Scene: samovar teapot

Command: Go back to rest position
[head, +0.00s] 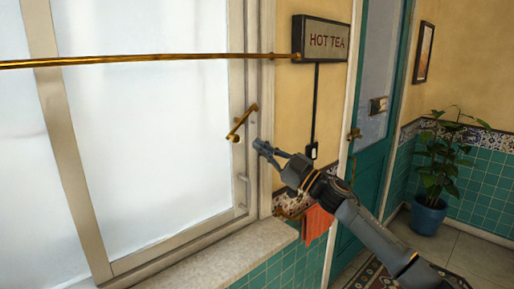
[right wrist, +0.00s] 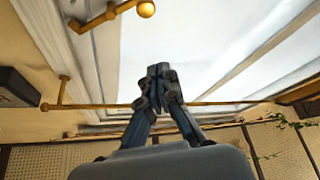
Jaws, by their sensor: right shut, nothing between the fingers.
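My right gripper (head: 262,147) is raised beside the window frame in the head view, just below and right of the brass window handle (head: 241,122). A small gap shows between its fingertips and the handle. In the right wrist view its fingers (right wrist: 158,72) are together with nothing between them, and the brass handle (right wrist: 110,14) is at the top, apart from them. My left gripper is in neither view.
The window's stone sill (head: 205,253) is below. A brass rod (head: 150,60) crosses the window. The HOT TEA sign (head: 326,39) hangs above right. An orange cloth (head: 317,223) hangs behind my right arm. A teal door (head: 380,130) and a potted plant (head: 430,216) stand right.

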